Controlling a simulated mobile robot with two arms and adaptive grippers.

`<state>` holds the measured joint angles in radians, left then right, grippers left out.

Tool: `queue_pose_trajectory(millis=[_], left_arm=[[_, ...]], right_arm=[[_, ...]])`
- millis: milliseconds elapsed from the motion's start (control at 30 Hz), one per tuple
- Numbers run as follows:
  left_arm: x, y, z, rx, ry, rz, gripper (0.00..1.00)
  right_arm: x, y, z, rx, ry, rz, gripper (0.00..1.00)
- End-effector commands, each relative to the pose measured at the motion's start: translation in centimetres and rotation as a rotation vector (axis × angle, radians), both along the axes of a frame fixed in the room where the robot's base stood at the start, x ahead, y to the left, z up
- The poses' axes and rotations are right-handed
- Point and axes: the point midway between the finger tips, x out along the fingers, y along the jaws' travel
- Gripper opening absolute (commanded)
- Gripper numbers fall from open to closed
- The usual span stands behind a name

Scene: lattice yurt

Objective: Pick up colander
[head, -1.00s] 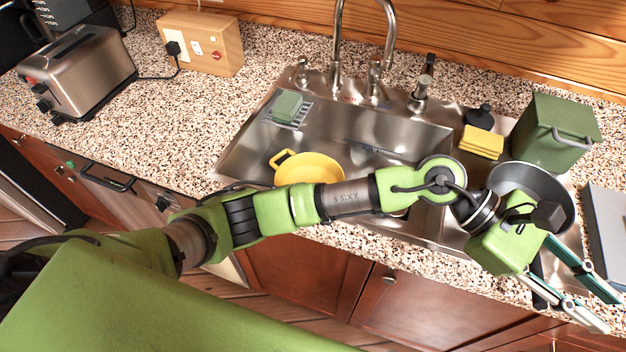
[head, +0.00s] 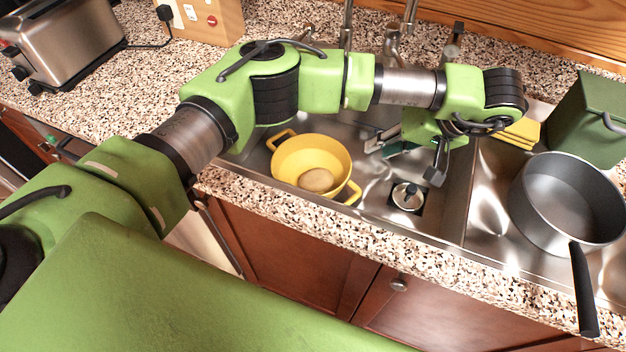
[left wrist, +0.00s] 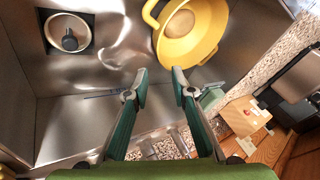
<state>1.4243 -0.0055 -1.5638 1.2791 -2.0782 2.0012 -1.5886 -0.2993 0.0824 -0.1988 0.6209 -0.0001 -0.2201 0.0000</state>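The yellow colander (head: 298,158) sits in the sink basin, with a loop handle on each side and a brown potato-like item (head: 316,180) inside it. In the left wrist view the colander (left wrist: 198,42) is at the top, beyond my fingertips. My left gripper (head: 376,144) hangs over the basin to the right of the colander, apart from it. In the left wrist view its two fingers (left wrist: 159,88) are spread with nothing between them. My right gripper is in neither view.
The steel sink's drain (head: 407,196) is right of the colander. A grey pan (head: 560,200) stands further right, its black handle toward the front. A green bin (head: 590,120) and yellow sponges (head: 520,133) are behind it. A toaster (head: 70,45) stands back left.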

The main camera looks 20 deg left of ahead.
Motion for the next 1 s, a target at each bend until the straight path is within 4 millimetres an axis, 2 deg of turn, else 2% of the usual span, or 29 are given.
queue_pose_trajectory(millis=[67, 167, 500, 767, 1000], left_arm=[[0.0, 0.1, -0.9, -0.001, 0.001, 0.0, 0.23], [0.1, 0.6, -1.7, -0.002, 0.004, 0.003, 0.23], [1.1, 3.9, -6.8, -0.002, 0.005, 0.003, 0.23], [1.3, 4.9, -8.3, -0.003, 0.004, 0.002, 0.23], [1.1, 7.1, -11.1, -0.003, 0.005, 0.004, 0.23]], right_arm=[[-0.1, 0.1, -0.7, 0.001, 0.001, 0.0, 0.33], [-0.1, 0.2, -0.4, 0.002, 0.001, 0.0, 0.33], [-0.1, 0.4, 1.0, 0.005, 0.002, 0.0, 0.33], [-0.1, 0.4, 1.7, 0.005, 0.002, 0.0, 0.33], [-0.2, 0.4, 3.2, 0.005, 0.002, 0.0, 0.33]])
